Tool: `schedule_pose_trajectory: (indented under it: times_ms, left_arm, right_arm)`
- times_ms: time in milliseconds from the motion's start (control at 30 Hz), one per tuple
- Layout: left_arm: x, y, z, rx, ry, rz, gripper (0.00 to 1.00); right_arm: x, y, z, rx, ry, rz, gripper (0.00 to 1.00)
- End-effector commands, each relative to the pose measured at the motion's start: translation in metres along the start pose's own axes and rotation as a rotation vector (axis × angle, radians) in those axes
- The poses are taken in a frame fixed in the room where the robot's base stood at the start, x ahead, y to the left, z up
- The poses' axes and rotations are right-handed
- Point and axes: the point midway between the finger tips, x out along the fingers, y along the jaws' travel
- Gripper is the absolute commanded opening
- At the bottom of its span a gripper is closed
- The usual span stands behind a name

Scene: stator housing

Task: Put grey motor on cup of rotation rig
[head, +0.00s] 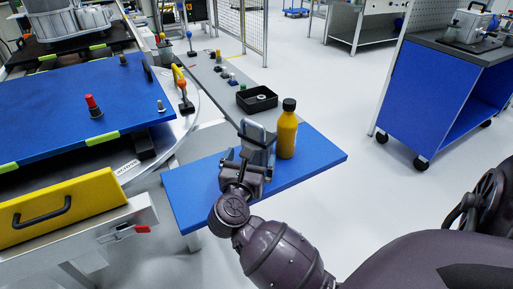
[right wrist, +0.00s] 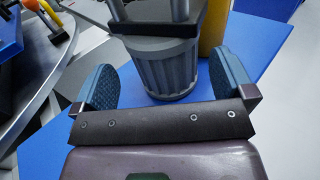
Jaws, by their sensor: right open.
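The grey motor (head: 257,135) stands on the small blue table beside a yellow bottle. In the right wrist view its ribbed grey body (right wrist: 165,72) lies between my fingers, with a black band and light grey bars above. My right gripper (head: 250,158) is at the motor. It also shows in the right wrist view (right wrist: 163,62), open, one finger on each side; a gap shows at the left finger, and contact at the right one is unclear. My left gripper is not in view. I cannot clearly make out the rotation rig's cup.
The yellow bottle (head: 287,130) stands close to the motor's right. A black tray (head: 257,100) sits behind on a grey bench. A large blue plate (head: 60,105) with a red knob (head: 93,106) is at left. The right end of the blue table (head: 322,158) is clear.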

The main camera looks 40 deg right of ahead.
Motion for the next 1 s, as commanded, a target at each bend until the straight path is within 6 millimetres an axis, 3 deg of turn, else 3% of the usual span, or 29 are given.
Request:
schedule_pose_trajectory:
  times_ms: [400,733,1000]
  left_arm:
    - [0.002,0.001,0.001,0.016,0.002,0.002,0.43]
    - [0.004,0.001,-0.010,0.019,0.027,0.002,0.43]
    - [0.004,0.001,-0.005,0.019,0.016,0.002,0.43]
  right_arm:
    - [0.045,-0.003,0.000,-0.004,-0.002,0.000,1.00]
    - [0.049,-0.003,0.001,-0.002,0.000,0.000,1.00]
    - [0.049,-0.003,0.001,-0.002,0.000,0.000,0.59]
